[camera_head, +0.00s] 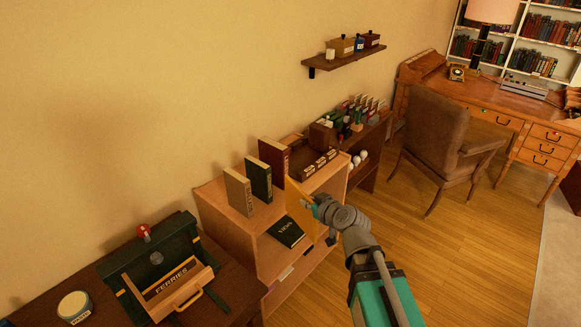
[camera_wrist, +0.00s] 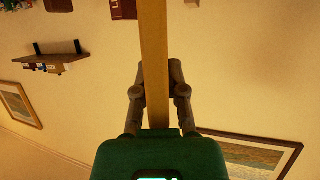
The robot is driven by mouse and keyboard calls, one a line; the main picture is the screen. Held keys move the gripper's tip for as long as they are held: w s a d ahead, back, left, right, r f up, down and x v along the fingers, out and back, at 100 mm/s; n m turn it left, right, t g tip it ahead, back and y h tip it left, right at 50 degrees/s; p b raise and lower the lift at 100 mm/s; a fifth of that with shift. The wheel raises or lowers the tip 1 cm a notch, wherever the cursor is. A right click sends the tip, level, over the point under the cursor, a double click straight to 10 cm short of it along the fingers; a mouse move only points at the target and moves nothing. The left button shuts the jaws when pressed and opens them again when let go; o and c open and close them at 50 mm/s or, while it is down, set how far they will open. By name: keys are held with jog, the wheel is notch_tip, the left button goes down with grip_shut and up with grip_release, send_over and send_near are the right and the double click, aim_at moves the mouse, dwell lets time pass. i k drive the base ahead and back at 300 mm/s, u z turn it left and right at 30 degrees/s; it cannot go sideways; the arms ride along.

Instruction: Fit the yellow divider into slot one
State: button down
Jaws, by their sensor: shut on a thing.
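The yellow divider (camera_head: 299,207) is a thin flat panel, held upright over the front of the low wooden bookcase (camera_head: 222,222). In the wrist view the divider (camera_wrist: 155,45) shows edge-on as a long yellow strip between my fingers. My gripper (camera_head: 316,208) is shut on it; in the wrist view both fingers of my gripper (camera_wrist: 158,92) press on its sides. A tan book (camera_head: 237,192), a green book (camera_head: 259,179) and a dark red book (camera_head: 273,159) stand spaced apart on the bookcase top. I cannot make out which place is slot one.
A black book (camera_head: 286,232) lies flat by the divider. A brown box (camera_head: 320,136) and small labelled blocks (camera_head: 314,166) are behind. A wooden tray marked FERRIES (camera_head: 173,288) is at lower left. A wall shelf (camera_head: 343,62) hangs above. Floor (camera_head: 440,250) on the right is clear.

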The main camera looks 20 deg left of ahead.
aim_at(293, 166)
jog(key=u, duration=0.05)
jog(key=i, duration=0.95)
jog(key=z, duration=0.05)
